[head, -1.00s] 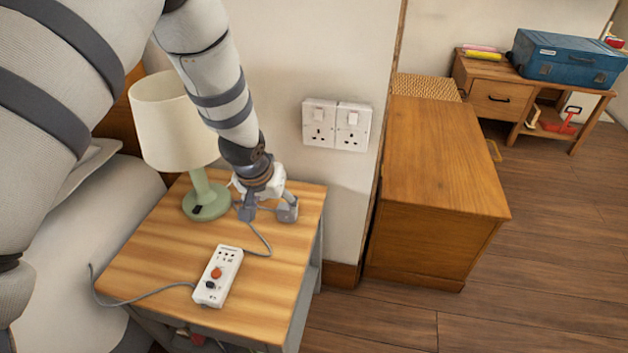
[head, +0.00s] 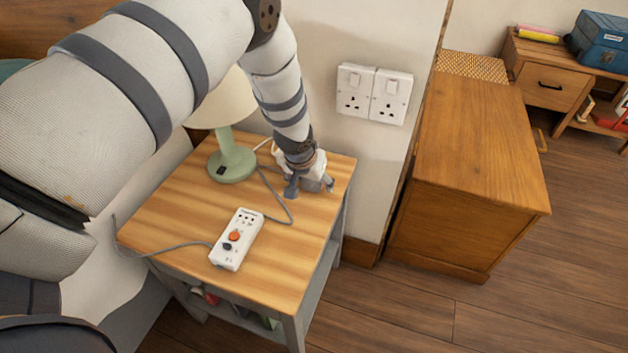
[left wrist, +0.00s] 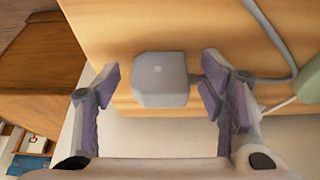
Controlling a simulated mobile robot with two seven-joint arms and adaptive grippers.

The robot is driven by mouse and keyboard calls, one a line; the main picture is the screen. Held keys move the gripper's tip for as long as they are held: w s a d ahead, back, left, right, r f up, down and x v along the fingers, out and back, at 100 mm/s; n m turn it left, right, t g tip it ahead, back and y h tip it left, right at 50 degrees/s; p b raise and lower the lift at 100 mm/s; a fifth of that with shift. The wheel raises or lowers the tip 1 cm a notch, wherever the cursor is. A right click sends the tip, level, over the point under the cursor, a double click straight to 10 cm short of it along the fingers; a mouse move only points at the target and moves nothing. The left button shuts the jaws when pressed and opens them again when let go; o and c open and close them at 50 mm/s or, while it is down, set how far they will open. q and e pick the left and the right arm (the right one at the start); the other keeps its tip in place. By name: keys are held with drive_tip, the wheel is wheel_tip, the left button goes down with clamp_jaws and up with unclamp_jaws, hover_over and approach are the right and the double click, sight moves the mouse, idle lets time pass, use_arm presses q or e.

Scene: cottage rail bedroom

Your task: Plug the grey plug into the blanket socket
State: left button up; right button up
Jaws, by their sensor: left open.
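The grey plug (left wrist: 160,80) is a small rounded block on the bedside table. In the left wrist view it lies between the spread fingers of my left gripper (left wrist: 158,84), with a gap on each side. In the head view my left gripper (head: 309,187) is low over the table's back right corner and mostly hides the plug. A grey cord runs from there over the tabletop. Two white switched wall sockets, left (head: 355,91) and right (head: 391,97), sit side by side above; both faces look empty. I cannot tell which is the blanket socket.
A wooden cabinet (head: 470,150) stands to the right. The wall before the sockets is clear.

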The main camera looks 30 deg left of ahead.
use_arm(q)
drive_tip(key=c, duration=1.3)
drive_tip(key=shift+o, duration=0.2)
